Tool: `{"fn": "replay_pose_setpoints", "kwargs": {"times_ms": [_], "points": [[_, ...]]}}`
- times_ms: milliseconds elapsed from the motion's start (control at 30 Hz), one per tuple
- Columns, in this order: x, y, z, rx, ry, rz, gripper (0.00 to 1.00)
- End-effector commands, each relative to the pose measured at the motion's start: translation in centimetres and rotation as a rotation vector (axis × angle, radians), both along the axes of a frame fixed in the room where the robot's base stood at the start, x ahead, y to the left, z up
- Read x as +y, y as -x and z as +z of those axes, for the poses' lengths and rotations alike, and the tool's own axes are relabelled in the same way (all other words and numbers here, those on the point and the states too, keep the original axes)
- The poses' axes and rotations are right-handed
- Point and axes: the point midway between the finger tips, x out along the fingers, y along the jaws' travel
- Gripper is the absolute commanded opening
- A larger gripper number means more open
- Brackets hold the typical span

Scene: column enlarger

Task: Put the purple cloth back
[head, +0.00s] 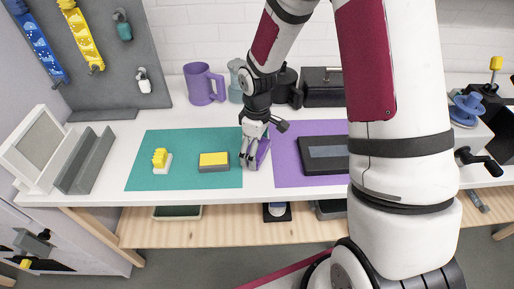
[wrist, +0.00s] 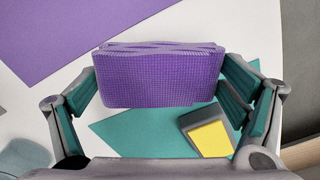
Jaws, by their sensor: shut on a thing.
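The purple cloth (wrist: 159,78) is a folded block with a woven texture, held between both fingers in the wrist view. My gripper (wrist: 160,82) is shut on it. In the head view my gripper (head: 254,158) is over the strip between the teal mat (head: 205,178) and the purple mat (head: 290,172). A sliver of the cloth (head: 263,152) shows at the fingers there. I cannot tell whether the cloth touches the table.
A grey block with a yellow top (head: 214,161) and a small yellow-and-white item (head: 161,161) sit on the teal mat. A dark flat frame (head: 318,155) lies on the purple mat. A purple mug (head: 201,84) stands behind. White table shows at the front edge.

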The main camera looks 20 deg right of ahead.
Motion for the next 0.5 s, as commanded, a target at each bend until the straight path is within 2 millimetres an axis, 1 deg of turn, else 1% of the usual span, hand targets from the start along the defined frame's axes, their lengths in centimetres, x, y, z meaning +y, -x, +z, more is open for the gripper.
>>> {"fn": "replay_pose_setpoints", "kwargs": {"times_ms": [500], "points": [[-0.01, 0.00, -0.60, 0.000, 0.000, 0.000, 0.51]]}}
